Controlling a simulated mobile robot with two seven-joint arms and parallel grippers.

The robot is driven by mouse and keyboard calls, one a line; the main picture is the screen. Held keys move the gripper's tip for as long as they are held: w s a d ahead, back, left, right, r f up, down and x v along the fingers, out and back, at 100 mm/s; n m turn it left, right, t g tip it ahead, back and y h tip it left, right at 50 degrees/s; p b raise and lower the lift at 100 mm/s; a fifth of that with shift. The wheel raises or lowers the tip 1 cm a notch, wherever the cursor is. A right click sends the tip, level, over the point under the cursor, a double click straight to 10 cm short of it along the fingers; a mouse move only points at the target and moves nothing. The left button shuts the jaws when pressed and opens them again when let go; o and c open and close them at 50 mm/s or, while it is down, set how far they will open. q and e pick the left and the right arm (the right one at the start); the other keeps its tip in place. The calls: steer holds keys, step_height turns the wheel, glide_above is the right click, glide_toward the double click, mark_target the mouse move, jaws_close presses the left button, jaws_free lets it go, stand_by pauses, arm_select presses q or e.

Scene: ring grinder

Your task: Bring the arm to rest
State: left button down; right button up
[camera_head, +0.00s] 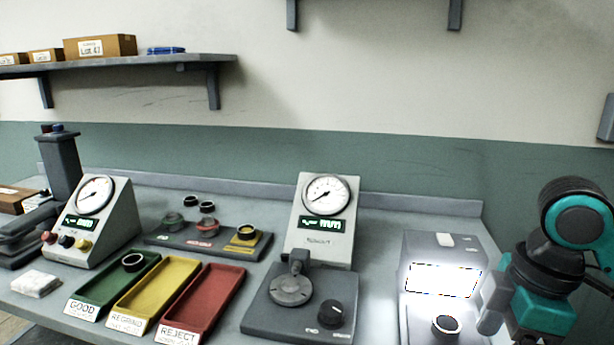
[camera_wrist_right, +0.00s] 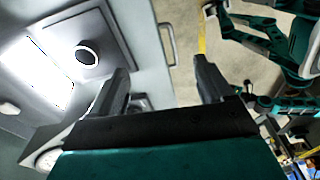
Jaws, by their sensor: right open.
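My right arm comes in at the right edge of the head view, with its gripper low beside the machine with the bright panel. In the right wrist view the right gripper (camera_wrist_right: 163,82) is open, its two dark fingers wide apart with nothing between them. A dark ring (camera_head: 446,325) sits on the front part of the lit machine (camera_head: 420,250); the ring also shows in the wrist view (camera_wrist_right: 87,53), apart from the fingers. My left gripper is not seen in the head view.
The green GOOD tray (camera_head: 93,290) holds a dark ring (camera_head: 133,261). The yellow REGRIND tray (camera_head: 165,285) and red REJECT tray (camera_head: 215,295) look empty. A dial gauge station (camera_head: 320,235) stands mid-bench. A ring stand (camera_head: 170,238) and another dial unit (camera_head: 115,215) are further left.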

steer(key=s+a+f+m+t+y, duration=0.2)
steer(key=s+a+f+m, duration=0.15)
steer(key=a+f, duration=0.75)
steer(key=s+d+f+m+t+h, duration=0.1)
steer(key=s+d+f+m+h, duration=0.2)
steer(key=s+d+f+m, duration=0.55)
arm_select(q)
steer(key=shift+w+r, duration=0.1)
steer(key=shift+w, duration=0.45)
arm_select(e)
steer(key=w+a+f+t+y, duration=0.1)
steer(key=w+a+f+t, duration=0.3)
steer(key=f, duration=0.5)
steer(key=w+t, duration=0.2)
steer(key=t, duration=0.1)
steer(key=shift+w+f+y, duration=0.2)
steer(key=shift+f+y, duration=0.2)
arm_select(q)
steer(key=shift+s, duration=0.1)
arm_select(e)
steer(key=shift+a, duration=0.1)
stand_by(0.5)
